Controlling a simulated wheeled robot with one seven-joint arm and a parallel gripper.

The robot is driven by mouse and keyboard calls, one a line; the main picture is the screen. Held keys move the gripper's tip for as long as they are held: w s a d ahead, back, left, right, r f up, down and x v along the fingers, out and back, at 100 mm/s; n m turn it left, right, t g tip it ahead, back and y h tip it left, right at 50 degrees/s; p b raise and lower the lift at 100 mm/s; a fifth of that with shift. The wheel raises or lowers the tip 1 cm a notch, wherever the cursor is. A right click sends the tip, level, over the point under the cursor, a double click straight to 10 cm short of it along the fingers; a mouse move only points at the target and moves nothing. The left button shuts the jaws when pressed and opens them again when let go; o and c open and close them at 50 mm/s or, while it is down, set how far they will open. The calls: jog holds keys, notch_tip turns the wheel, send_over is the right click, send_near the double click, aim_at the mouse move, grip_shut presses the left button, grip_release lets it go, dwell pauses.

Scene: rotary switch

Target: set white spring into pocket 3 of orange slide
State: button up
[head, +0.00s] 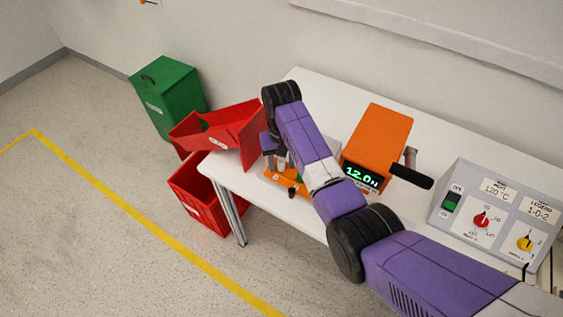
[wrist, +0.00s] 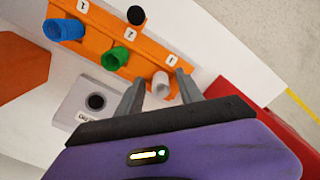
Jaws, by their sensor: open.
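The orange slide (head: 272,176) lies near the left end of the table; the wrist view shows its row of labelled pockets (wrist: 98,36). A blue cylinder (wrist: 63,29) and a green one (wrist: 115,58) stand in two pockets. The white spring (wrist: 161,86) stands upright at the slide's last position, by the third label, whose digit is hard to read. My gripper (wrist: 159,77) is open, with one finger on each side of the spring and visible gaps. How deep the spring sits is hidden. In the head view my gripper (head: 270,143) is over the slide.
A grey block with a dark hole (wrist: 95,102) lies beside the slide. A red bin (head: 233,135) stands left of my gripper. An orange box with a display (head: 380,135) and a grey control panel (head: 495,210) stand to the right. A black knob (wrist: 136,15) rises at the slide's edge.

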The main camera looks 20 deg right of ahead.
notch_tip(320, 180, up, 12)
jog(key=p, duration=0.1)
jog(key=shift+r+p, duration=0.15)
jog(key=shift+p, duration=0.15)
dwell(0.6)
